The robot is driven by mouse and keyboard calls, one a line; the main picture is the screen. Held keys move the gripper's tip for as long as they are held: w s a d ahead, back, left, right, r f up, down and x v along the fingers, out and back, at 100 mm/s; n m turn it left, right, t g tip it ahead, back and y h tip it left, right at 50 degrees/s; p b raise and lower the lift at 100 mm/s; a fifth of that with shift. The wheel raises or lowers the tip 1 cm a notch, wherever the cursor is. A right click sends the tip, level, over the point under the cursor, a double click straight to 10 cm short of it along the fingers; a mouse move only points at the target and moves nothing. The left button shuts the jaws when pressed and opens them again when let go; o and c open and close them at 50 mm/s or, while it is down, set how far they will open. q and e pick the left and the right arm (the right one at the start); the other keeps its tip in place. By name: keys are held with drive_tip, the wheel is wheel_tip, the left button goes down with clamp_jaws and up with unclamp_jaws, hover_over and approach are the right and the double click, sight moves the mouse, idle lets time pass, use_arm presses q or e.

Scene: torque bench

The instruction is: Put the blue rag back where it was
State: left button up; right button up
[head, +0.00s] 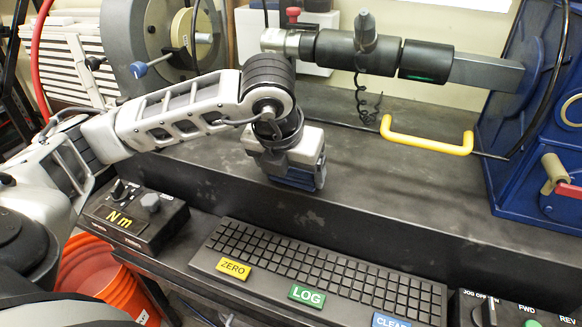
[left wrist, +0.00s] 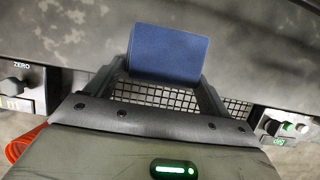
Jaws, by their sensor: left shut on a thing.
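The blue rag (left wrist: 168,53) is a folded, flat-looking blue block between the two fingers of my left gripper (head: 295,178) in the left wrist view. My left gripper is shut on it. In the head view the gripper points down over the dark bench top (head: 385,185), near its front edge and behind the keypad. The rag is mostly hidden there by the gripper. I cannot tell whether it touches the bench. My right gripper is not in view.
A black keypad (head: 318,262) with ZERO, LOG and CLEAR labels is in front. A control box (head: 135,215) is left of it, an orange bucket (head: 100,272) below. A yellow handle (head: 427,136) and a horizontal black tool (head: 370,55) stand behind. Bench space to the right is clear.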

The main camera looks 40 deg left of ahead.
use_arm(q)
drive_tip(key=shift+f, duration=0.15)
drive_tip(key=o, duration=0.8)
drive_tip(key=shift+r, duration=0.3)
drive_tip(key=shift+s+d+r, duration=0.1)
drive_tip(key=shift+s+r, duration=0.05)
drive_tip(key=shift+r, duration=0.2)
drive_tip(key=p+v, duration=0.1)
drive_tip(key=v, duration=1)
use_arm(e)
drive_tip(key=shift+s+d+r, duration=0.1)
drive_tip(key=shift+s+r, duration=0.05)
